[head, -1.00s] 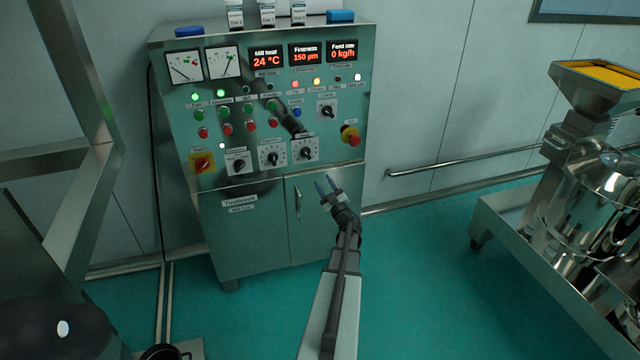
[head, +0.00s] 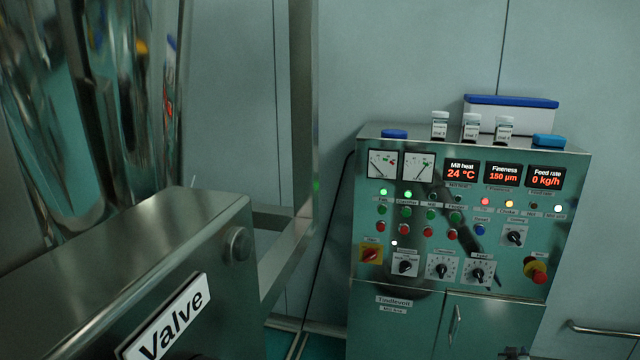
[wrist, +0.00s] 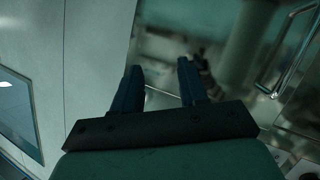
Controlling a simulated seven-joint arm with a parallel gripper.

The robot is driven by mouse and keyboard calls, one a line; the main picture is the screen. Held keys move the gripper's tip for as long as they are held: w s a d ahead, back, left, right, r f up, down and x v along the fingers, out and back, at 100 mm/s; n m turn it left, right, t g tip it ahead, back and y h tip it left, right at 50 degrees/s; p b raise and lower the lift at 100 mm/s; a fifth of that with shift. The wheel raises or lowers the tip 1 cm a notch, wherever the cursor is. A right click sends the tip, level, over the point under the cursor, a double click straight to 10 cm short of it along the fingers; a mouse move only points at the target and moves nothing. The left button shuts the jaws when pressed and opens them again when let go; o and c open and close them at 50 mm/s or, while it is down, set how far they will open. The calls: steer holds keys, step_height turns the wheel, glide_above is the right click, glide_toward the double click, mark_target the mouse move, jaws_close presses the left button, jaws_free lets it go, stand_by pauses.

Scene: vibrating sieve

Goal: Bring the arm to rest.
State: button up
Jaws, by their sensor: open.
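My gripper (wrist: 159,72) shows in the wrist view, with two dark blue fingers apart and nothing between them. In the head view only a small dark piece at the bottom edge, in front of the cabinet's lower door, may be part of my arm; the rest is out of the picture. The control cabinet (head: 395,335) stands at the right in the head view, with lit displays, dials, buttons and knobs. In the wrist view a blurred metal surface and a door handle (wrist: 290,50) lie beyond the fingers, apart from them.
A steel housing marked "Valve" (head: 215,235) fills the lower left, near a steel frame post (head: 302,120). Labelled jars (head: 439,124) and a blue-lidded box (head: 530,116) stand on the cabinet top. A wall rail (head: 605,331) runs at the lower right.

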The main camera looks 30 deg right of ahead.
steer(key=s+a+f+m+g+y, duration=0.2)
steer(key=s+a+f+g+y, duration=0.15)
steer(key=a+f, duration=0.4)
steer(key=s+a+f+m+g+y, duration=0.25)
steer(key=s+a+f+y, duration=0.25)
steer(key=a, duration=0.6)
steer(key=w+a+f+n+g+y, duration=0.1)
steer(key=w+a+f+y, duration=0.15)
steer(key=a, duration=1.05)
steer(key=w+a+f+n+g+y, duration=0.1)
steer(key=a+n+y, duration=0.15)
steer(key=a, duration=1.05)
steer(key=w+a+f+n+g+y, duration=0.1)
steer(key=w+a+f+y, duration=0.15)
steer(key=a, duration=1.15)
steer(key=s+a+n+g+h, duration=0.1)
steer(key=a+n, duration=0.3)
steer(key=a, duration=0.7)
steer(key=s+a+f+n+g+h, duration=0.1)
steer(key=s+a+n, duration=0.3)
steer(key=a, duration=0.7)
steer(key=shift+a+f+g+h, duration=0.3)
steer(key=shift+a+g, duration=0.05)
steer(key=shift+g, duration=0.25)
